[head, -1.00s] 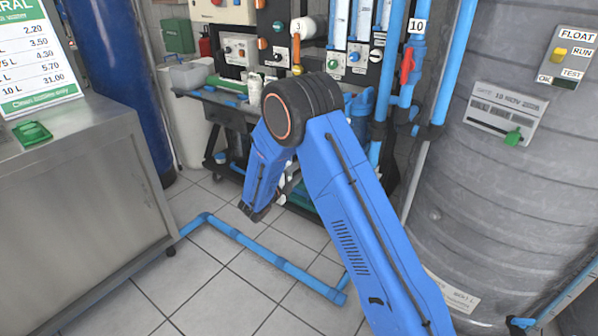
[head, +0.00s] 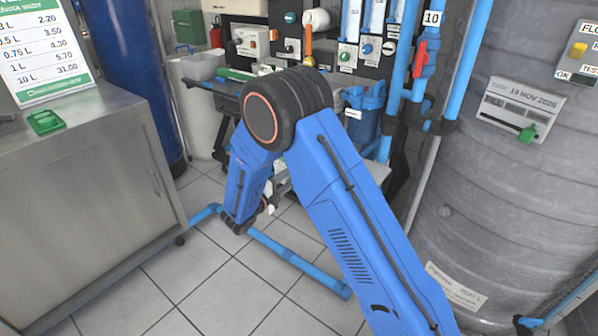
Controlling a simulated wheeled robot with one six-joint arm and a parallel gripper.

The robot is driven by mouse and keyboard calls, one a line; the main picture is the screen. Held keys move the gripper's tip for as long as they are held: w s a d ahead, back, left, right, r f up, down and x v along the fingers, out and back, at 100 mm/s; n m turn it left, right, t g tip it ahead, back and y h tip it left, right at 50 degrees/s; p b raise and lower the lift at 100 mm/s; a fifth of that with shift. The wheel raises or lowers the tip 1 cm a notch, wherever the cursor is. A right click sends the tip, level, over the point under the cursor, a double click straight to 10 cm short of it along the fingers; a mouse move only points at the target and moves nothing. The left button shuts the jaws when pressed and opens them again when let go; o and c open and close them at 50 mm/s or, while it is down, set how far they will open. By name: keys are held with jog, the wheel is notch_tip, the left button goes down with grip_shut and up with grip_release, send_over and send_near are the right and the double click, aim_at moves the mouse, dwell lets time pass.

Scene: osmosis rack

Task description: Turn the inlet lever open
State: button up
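I cannot tell for sure which handle is the inlet lever. A red lever (head: 421,58) sits on the blue vertical pipe below the tag marked 10. An orange handle (head: 308,42) hangs below a white fitting on the rack panel, behind my arm's elbow. My blue arm bends at a dark elbow in the middle of the view and points down. My gripper (head: 238,227) is small and dark at the arm's lower end, low over the floor and apart from both handles. Its fingers are too small to read, and I see nothing held in it.
A steel counter (head: 85,200) with a price sign stands at the left. A large grey tank (head: 480,190) fills the right. A blue pipe (head: 300,265) runs low across the tiled floor. A blue filter housing (head: 363,112) is behind my arm.

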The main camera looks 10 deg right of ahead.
jog(key=v, duration=0.6)
dwell(0.3)
jog(key=s+d+r+m+g, duration=0.45)
jog(key=d+m, duration=0.35)
jog(key=d, duration=0.2)
jog(key=s+d+r+m+g, duration=0.4)
jog(key=s+d+r+m, duration=0.25)
jog(key=d, duration=0.35)
jog(key=s+d+r+m+g+y, duration=0.2)
jog(key=s+d+m, duration=0.2)
jog(key=s+m, duration=0.2)
jog(key=s+d+r+m+g+y, duration=0.2)
jog(key=s+d+m+y, duration=0.15)
jog(key=s+m, duration=0.3)
jog(key=s+a+r+m+t+y, duration=0.2)
jog(key=s+m+y, duration=0.5)
jog(key=s+m, duration=1.1)
jog(key=shift+a+r+t, duration=0.25)
jog(key=shift+r+t, duration=0.25)
jog(key=shift+t, duration=0.75)
